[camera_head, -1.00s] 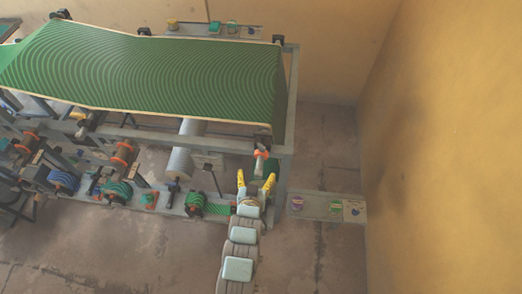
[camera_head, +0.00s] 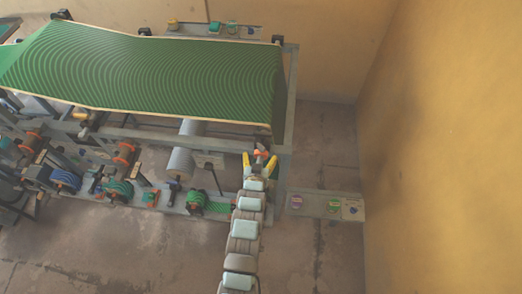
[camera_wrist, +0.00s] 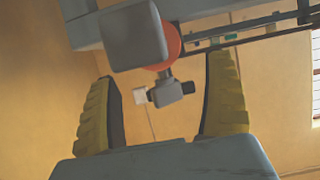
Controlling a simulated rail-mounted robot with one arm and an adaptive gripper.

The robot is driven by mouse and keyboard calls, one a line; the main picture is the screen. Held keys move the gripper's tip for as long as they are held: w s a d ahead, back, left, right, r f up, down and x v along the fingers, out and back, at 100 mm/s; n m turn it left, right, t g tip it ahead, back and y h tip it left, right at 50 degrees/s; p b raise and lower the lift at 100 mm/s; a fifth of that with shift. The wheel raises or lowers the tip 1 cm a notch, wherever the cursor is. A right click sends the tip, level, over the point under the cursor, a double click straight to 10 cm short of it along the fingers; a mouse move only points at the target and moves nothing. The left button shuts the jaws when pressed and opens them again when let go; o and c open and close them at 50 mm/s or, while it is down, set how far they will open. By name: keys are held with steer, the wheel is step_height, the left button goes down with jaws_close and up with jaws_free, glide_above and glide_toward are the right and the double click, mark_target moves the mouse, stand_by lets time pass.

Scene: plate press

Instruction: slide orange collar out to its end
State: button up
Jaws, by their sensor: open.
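The orange collar (camera_head: 261,154) is small in the head view, at the right end of the machine under the edge of the green sheet. In the wrist view the orange collar (camera_wrist: 175,46) shows as a disc edge, partly hidden behind a grey block (camera_wrist: 134,35). A smaller grey block on a short stem (camera_wrist: 173,93) hangs below it. My gripper (camera_head: 258,160) is open, with its yellow fingers close to the collar. In the wrist view my gripper (camera_wrist: 164,68) has one finger on each side, with visible gaps to the collar. I cannot tell whether anything touches.
The green striped sheet (camera_head: 160,70) lies over the machine, left of and above my gripper. A grey frame post (camera_head: 286,110) stands just right of the collar. A grey roller (camera_head: 181,160) lies to the left.

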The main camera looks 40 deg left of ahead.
mark_target(261, 154)
steer(key=shift+p+x, duration=0.3)
steer(key=shift+x, duration=1.05)
steer(key=shift+w+a+f, duration=0.2)
steer(key=shift+w+a, duration=0.1)
steer(key=shift+w, duration=0.1)
steer(key=c, duration=1.3)
steer(key=shift+o, duration=0.2)
